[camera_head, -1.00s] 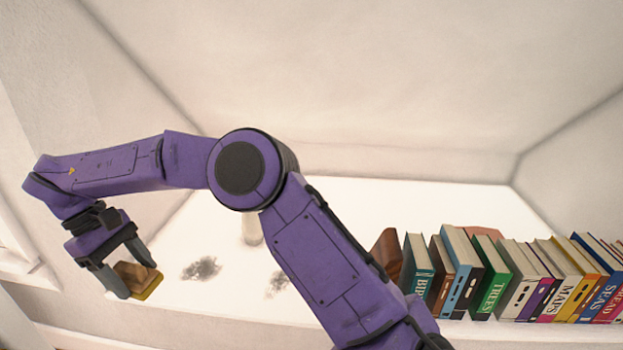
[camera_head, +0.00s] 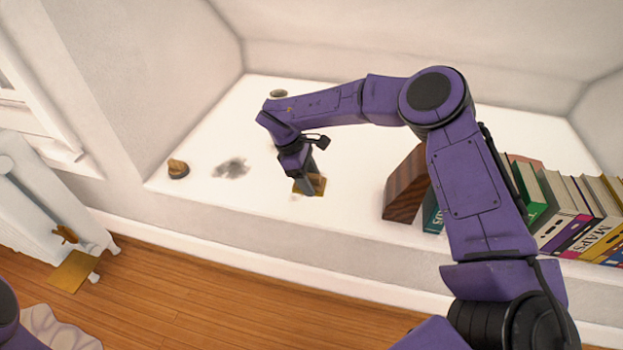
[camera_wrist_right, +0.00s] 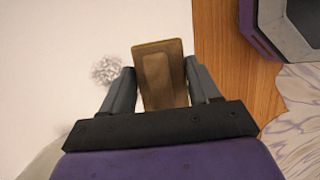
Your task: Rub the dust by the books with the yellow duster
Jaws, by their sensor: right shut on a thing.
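The yellow duster (camera_head: 318,184), with a brown wooden back, is at the white ledge's surface. My right gripper (camera_head: 306,170) is shut on it; the wrist view shows the duster (camera_wrist_right: 163,78) between both fingers. One grey dust patch (camera_head: 232,167) lies on the ledge left of the duster. A dust patch (camera_wrist_right: 107,71) also shows left of the gripper in the wrist view. No dust shows between the duster and the books (camera_head: 560,205); whether any lies under the duster is hidden. My left gripper is not in view.
A dark wooden block (camera_head: 405,185) stands at the left end of the books. A small brown object (camera_head: 177,168) and a grey disc (camera_head: 278,94) sit on the ledge (camera_head: 230,207). My right arm hides some books. Wooden floor (camera_head: 220,290) lies in front.

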